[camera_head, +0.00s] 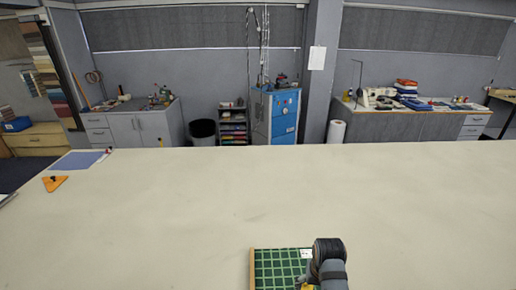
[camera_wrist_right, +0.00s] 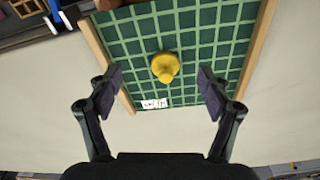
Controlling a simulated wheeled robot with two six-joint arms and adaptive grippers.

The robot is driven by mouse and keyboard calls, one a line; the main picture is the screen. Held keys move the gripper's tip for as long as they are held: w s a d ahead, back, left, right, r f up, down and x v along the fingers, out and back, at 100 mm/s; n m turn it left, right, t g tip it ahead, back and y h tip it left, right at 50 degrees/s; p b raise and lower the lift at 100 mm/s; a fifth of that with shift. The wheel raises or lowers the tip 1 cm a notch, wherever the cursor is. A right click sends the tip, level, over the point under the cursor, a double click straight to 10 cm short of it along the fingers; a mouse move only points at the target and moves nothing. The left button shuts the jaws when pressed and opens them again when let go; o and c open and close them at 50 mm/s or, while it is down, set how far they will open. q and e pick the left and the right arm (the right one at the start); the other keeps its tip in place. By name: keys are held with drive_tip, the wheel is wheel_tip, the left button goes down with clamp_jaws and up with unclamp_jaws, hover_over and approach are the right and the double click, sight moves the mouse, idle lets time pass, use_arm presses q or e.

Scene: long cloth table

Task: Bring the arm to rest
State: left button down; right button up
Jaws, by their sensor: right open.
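My right gripper (camera_wrist_right: 160,90) is open in the right wrist view, with its two dark fingers apart and nothing between the pads. Beyond the fingers, a yellow knob-like piece (camera_wrist_right: 165,66) stands on a green gridded board (camera_wrist_right: 200,30) with wooden side rails. In the head view the board (camera_head: 270,262) lies at the bottom edge of the picture, partly hidden by my right arm. The fingertips of the right gripper are not clear there. My left gripper is not in either view.
The long pale cloth table (camera_head: 180,215) is mostly bare. An orange triangular piece (camera_head: 55,183) and a blue sheet (camera_head: 78,160) lie at its far left. Dark trays or tools (camera_wrist_right: 50,18) sit beside the board in the right wrist view.

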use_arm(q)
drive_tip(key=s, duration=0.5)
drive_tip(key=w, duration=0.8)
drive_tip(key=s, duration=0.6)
use_arm(e)
drive_tip(key=s+d+r+n+t, duration=0.1)
drive_tip(key=s+d+r+n, duration=0.15)
drive_tip(key=s, duration=0.55)
drive_tip(key=s+d+r+n+t, duration=0.1)
drive_tip(key=s+d, duration=0.3)
drive_tip(key=s, duration=0.4)
wheel_tip(320, 180, down, 37)
drive_tip(key=s+d+g+b, duration=0.1)
drive_tip(key=s+d+b, duration=0.2)
drive_tip(key=b, duration=0.5)
use_arm(q)
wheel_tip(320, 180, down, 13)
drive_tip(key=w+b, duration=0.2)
drive_tip(key=b, duration=0.3)
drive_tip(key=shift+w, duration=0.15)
use_arm(e)
drive_tip(key=s+f+m+g, duration=0.1)
drive_tip(key=s+f, duration=1.6)
drive_tip(key=f, duration=0.2)
drive_tip(key=shift+d+f+h, duration=0.2)
drive_tip(key=shift+d+h, duration=0.1)
drive_tip(key=shift+d, duration=0.1)
